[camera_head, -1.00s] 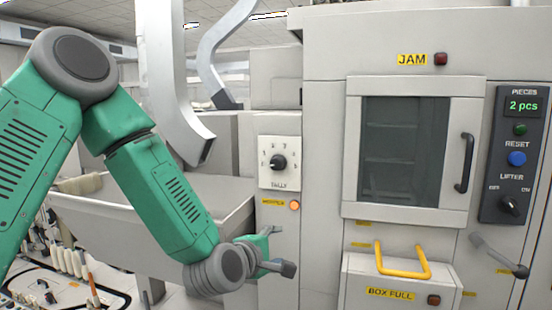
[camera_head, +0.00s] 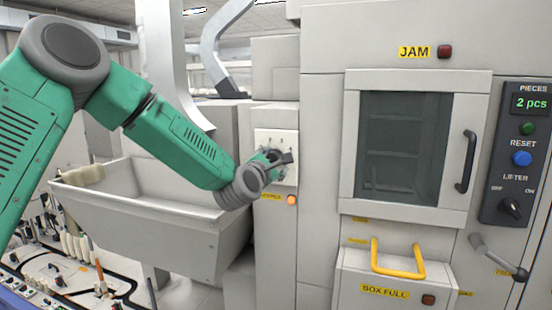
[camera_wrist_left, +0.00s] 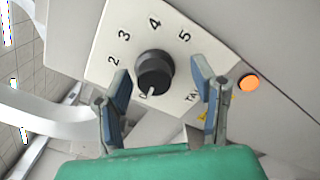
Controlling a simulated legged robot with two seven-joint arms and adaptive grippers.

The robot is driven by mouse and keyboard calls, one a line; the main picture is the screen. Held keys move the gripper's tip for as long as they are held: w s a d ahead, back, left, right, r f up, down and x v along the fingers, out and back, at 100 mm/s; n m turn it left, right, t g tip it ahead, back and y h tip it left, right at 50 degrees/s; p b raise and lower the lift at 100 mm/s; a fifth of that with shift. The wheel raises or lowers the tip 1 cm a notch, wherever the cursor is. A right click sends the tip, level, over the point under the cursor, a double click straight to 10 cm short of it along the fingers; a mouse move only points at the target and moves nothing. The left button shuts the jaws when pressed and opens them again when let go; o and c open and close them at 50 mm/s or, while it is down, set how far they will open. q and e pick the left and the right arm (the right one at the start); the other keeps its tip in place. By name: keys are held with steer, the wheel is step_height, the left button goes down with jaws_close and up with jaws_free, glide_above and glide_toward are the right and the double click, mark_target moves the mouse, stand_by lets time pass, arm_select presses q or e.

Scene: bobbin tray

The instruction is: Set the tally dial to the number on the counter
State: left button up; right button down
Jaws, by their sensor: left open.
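The tally dial is a black round knob (camera_wrist_left: 154,70) on a pale plate (camera_wrist_left: 218,62) on the machine front. In the left wrist view, numbers 2, 3, 4 and 5 show around it. Its white pointer mark points down, near a digit that I cannot read clearly. My left gripper (camera_wrist_left: 161,82) is open, its blue-padded fingers on either side of the knob and apart from it. In the head view, the left gripper (camera_head: 280,158) covers most of the dial plate (camera_head: 288,138). The counter (camera_head: 531,103) reads "2 pcs" in green. My right gripper is not in view.
An orange lamp (camera_head: 292,200) glows below the dial plate. A grey bin (camera_head: 165,235) stands left of it, below my arm. A windowed door (camera_head: 470,110), a yellow handle (camera_head: 398,273) and a lifter switch (camera_head: 512,208) are to the right.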

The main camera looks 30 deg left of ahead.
mark_target(271, 160)
arm_select(q)
steer(key=shift+w+a, duration=0.15)
steer(key=shift+w, duration=0.35)
steer(key=shift+w+a, duration=0.25)
steer(key=shift+w+a+f, duration=0.1)
steer(key=shift+a+f, duration=0.1)
steer(key=shift+a, duration=0.4)
steer(key=shift+w+a+f, duration=0.1)
steer(key=shift+a+f, duration=0.05)
steer(key=shift+a, duration=0.45)
steer(key=shift+d+r, duration=0.1)
steer(key=shift+d, duration=0.3)
steer(key=c, duration=1.1)
steer(key=shift+d+r, duration=0.15)
steer(key=shift+d, duration=0.15)
steer(key=shift+c, duration=0.2)
